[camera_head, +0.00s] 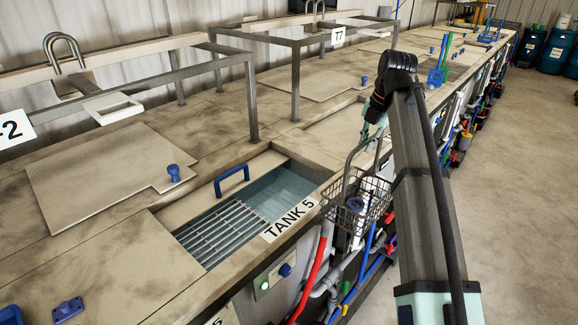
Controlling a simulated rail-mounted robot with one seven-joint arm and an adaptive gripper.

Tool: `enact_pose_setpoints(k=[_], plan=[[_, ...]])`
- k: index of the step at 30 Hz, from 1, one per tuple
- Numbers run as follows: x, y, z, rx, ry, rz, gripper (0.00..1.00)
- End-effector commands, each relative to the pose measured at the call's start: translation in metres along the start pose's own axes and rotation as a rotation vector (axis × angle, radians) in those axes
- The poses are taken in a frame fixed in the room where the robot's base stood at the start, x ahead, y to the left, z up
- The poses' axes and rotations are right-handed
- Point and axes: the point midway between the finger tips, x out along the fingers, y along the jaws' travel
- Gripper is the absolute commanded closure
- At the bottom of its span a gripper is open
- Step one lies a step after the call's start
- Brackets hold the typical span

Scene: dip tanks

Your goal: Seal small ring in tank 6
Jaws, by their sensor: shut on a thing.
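My gripper (376,134) is right of the picture's middle, partly hidden by my own arm. It is shut on the tall handle of a wire basket (340,212). The basket hangs upright at the front edge of the tank line, right of the TANK 5 sign. No tank 6 sign is readable; my arm covers part of the line beyond tank 5.
Tank 5 (197,250) is open, with a grate and liquid inside; its sign (290,219) faces front. A blue handle (231,180) stands behind the opening. Metal frames (296,85) rise above the tops. Pipes, including a red hose (313,277), run along the front.

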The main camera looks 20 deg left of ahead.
Motion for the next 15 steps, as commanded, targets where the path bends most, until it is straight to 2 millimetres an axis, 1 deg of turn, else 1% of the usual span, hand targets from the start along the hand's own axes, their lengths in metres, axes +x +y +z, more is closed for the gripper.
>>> enact_pose_setpoints(k=[1,6,15], plan=[[-0.002,-0.008,0.0,0.001,-0.002,0.002,1.0],[-0.005,-0.018,0.0,-0.001,-0.001,0.002,1.0],[-0.005,-0.019,0.0,-0.001,-0.001,0.001,1.0]])
